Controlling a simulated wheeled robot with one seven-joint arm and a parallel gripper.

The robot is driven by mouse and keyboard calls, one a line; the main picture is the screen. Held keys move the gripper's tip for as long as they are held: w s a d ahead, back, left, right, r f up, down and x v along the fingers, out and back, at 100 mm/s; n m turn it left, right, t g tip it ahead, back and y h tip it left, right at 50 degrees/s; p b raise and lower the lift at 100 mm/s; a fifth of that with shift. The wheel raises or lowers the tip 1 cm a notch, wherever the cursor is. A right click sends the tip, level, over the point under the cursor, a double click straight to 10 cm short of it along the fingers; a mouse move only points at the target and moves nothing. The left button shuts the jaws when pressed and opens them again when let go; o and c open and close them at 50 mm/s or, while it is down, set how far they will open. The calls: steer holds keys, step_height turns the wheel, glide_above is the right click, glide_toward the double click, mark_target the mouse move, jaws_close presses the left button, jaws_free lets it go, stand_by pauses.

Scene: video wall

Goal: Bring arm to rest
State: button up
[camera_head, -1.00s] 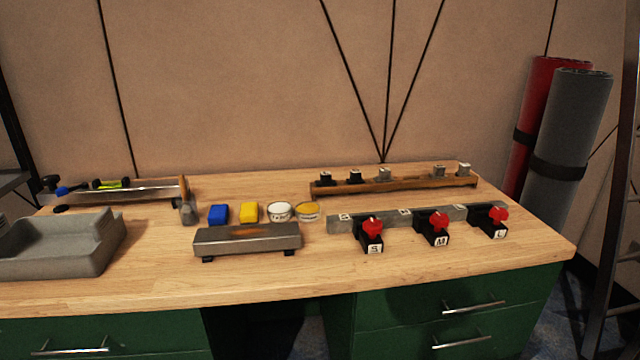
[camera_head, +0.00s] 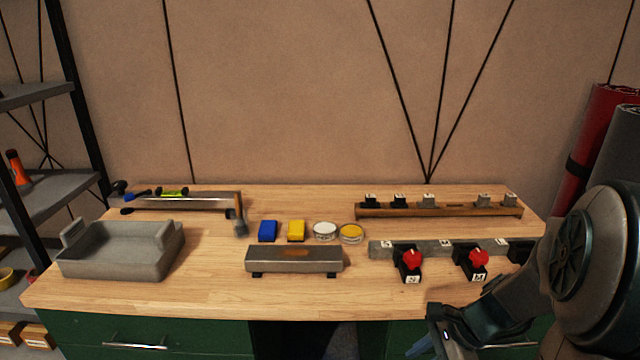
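My arm (camera_head: 600,270) comes in from the right edge of the head view and folds down toward the front right of the workbench. Its dark end part (camera_head: 470,325) is low at the bench's front edge, in front of the right drawers. The fingertips are not clearly shown, so I cannot tell whether my gripper is open or shut or holds anything.
The wooden bench (camera_head: 200,295) carries a grey tray (camera_head: 120,255), a hammer (camera_head: 240,215), a metal block (camera_head: 295,260), blue and yellow blocks, two round tins, and a wooden rack (camera_head: 440,211). Shelves (camera_head: 60,190) stand at left, rolled mats (camera_head: 600,140) at right.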

steer(key=s+a+r+n+h+p, duration=0.2)
steer(key=s+r+n+h, duration=0.1)
steer(key=r+n, duration=0.5)
steer(key=s+a+r+n+t+h+p, duration=0.1)
steer(key=s+a+r+n+h+p, duration=0.1)
steer(key=r+n, duration=0.6)
steer(key=shift+s+r+n+t+h+p, duration=0.35)
steer(key=shift+s+h+p, duration=0.25)
steer(key=shift+s+p, duration=0.3)
